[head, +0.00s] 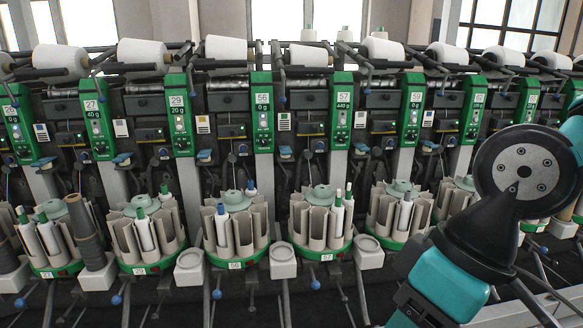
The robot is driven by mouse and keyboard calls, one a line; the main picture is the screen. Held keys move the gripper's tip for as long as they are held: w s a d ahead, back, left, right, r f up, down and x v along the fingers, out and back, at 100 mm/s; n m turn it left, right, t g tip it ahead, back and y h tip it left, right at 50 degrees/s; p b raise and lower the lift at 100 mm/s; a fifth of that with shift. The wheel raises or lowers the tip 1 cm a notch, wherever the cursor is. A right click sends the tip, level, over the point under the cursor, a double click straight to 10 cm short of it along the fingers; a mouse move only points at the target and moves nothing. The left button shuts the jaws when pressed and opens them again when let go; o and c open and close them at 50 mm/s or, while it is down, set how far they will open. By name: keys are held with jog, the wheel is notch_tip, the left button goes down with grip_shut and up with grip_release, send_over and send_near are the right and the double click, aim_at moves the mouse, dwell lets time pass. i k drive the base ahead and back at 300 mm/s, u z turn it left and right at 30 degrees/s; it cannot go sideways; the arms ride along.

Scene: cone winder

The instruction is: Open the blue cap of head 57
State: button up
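The green panel of head 57 (341,117) stands right of the middle, with 57 at its top and a 440 g reading below. A small blue cap (361,149) sits low to the right of this panel, and another blue cap (285,151) sits to its left. I cannot tell for sure which belongs to head 57, or whether either is open. Below is the round bobbin magazine marked 57 (323,254), holding a few white bobbins (337,216). My arm fills the lower right; my gripper is not visible, and nothing is seen touching head 57.
Neighbouring heads run in a row both ways, including head 56 (263,112) with its magazine (235,265). White cones (308,55) lie along the top. Square pale boxes (283,261) and thin rods stick out between the magazines. My arm hides part of the right-hand heads.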

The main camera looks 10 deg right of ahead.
aim_at(285, 151)
jog(key=z, duration=0.7)
jog(key=k, duration=0.1)
jog(key=u, duration=1.8)
jog(key=i, duration=1.4)
jog(key=z, duration=1.15)
jog(key=i, duration=0.35)
jog(key=z, duration=0.3)
